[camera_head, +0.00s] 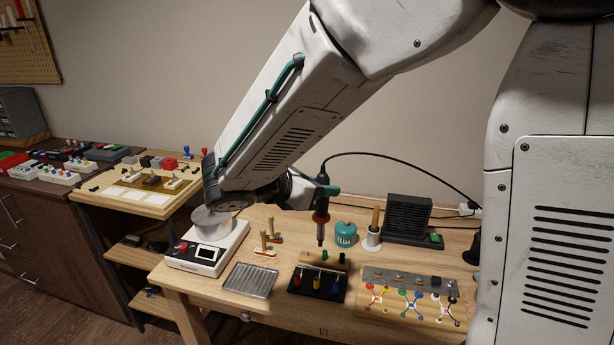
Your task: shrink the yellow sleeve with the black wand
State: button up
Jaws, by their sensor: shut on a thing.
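My gripper (325,189) is shut around the upper part of the black wand (321,207), which hangs upright with its nozzle down. A black stand (300,292) below holds a red sleeve (298,280), the yellow sleeve (317,284) and a blue sleeve (335,287) in a row. The yellow sleeve is in the middle. The wand's nozzle is above and behind the stand, apart from the yellow sleeve.
A wooden block (336,265) lies behind the stand. A metal tray (250,281) and a white scale-like device (204,255) are to the left. A wire board (400,299) is to the right.

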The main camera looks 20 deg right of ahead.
aim_at(318, 220)
jog(key=shift+w+f, duration=0.15)
jog(key=shift+w, duration=0.2)
jog(key=shift+d+f, duration=0.1)
jog(key=shift+f, duration=0.2)
jog(key=f, duration=0.6)
jog(key=shift+w+a+f, duration=0.1)
jog(key=shift+a+f, duration=0.15)
jog(key=shift+a, duration=0.05)
jog(key=shift+f, duration=0.65)
dwell(0.4)
dwell(2.1)
